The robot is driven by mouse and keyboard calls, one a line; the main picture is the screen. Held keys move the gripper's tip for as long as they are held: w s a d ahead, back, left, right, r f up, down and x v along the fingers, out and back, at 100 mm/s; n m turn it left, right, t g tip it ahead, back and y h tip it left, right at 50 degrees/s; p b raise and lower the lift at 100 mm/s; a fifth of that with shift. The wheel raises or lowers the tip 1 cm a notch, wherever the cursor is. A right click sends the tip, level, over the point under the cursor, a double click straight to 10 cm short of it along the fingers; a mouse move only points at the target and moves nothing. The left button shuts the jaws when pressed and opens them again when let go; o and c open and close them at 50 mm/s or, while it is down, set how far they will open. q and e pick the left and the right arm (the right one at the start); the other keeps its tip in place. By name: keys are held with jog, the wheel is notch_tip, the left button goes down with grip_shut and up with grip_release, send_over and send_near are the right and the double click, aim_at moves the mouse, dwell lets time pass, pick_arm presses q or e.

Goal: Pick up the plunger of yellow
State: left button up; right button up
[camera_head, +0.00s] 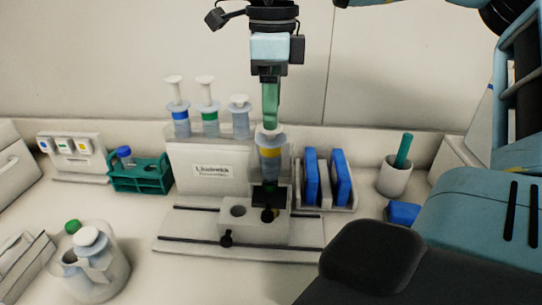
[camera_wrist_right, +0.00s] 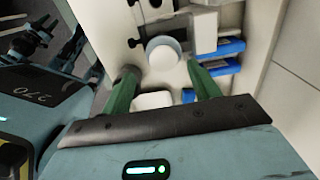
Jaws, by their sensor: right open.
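The syringe with the yellow band (camera_head: 270,153) stands upright in a grey holder block on the bench. Its white plunger top (camera_head: 268,130) is partly hidden by my right gripper (camera_head: 270,126), which points straight down from above. In the right wrist view, the gripper's green fingers are open and apart, with nothing held between them (camera_wrist_right: 162,72). The round white plunger top (camera_wrist_right: 163,50) shows between and just beyond the fingertips there. I cannot tell whether a finger touches it. My left gripper is not in view.
A white rack (camera_head: 208,182) behind left holds syringes with blue and green bands and another one. A rack with blue plates (camera_head: 341,178) stands close on the right. A white cup (camera_head: 394,177) is farther right, and a teal tube rack (camera_head: 140,176) left.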

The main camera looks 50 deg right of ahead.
send_over(271, 158)
jog(key=w+d, duration=0.1)
jog(key=d, duration=0.1)
jog(key=shift+a+f+p, duration=0.15)
jog(key=shift+f+p, duration=0.1)
jog(key=shift+f, duration=1.05)
jog(key=shift+a+f+p, duration=0.1)
jog(key=shift+f+p, duration=0.1)
jog(key=shift+f, duration=1.1)
jog(key=c, duration=1)
